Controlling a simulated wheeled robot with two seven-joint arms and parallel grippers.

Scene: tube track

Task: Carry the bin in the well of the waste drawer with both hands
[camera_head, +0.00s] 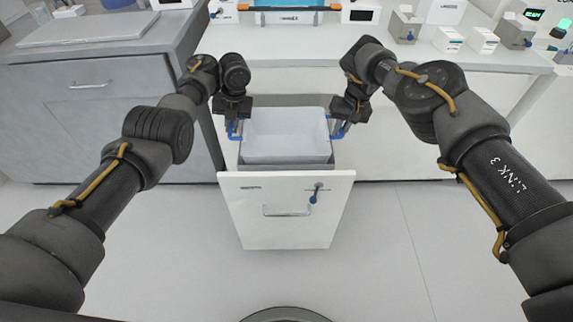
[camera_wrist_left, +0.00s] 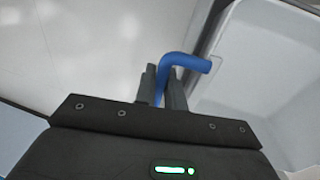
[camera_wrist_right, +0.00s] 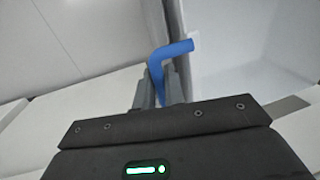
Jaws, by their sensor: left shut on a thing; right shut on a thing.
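The bin (camera_head: 286,136) is a pale, empty-looking open box with a blue bent handle on each side. It sits in or just above the well of the pulled-out waste drawer (camera_head: 285,238); I cannot tell how deep its base is. My left gripper (camera_head: 232,124) is shut on the left blue handle (camera_wrist_left: 188,62), which also shows its bend in the left wrist view. My right gripper (camera_head: 344,122) is shut on the right blue handle (camera_wrist_right: 172,52). The bin's inner wall shows in the right wrist view (camera_wrist_right: 245,45). The bin's underside is hidden.
The white drawer front has a bar handle (camera_head: 287,211) and a small blue-tipped fitting (camera_head: 313,196). A counter (camera_head: 420,55) behind carries boxes and devices. A grey cabinet (camera_head: 88,95) stands at left. The floor (camera_head: 385,235) in front is clear.

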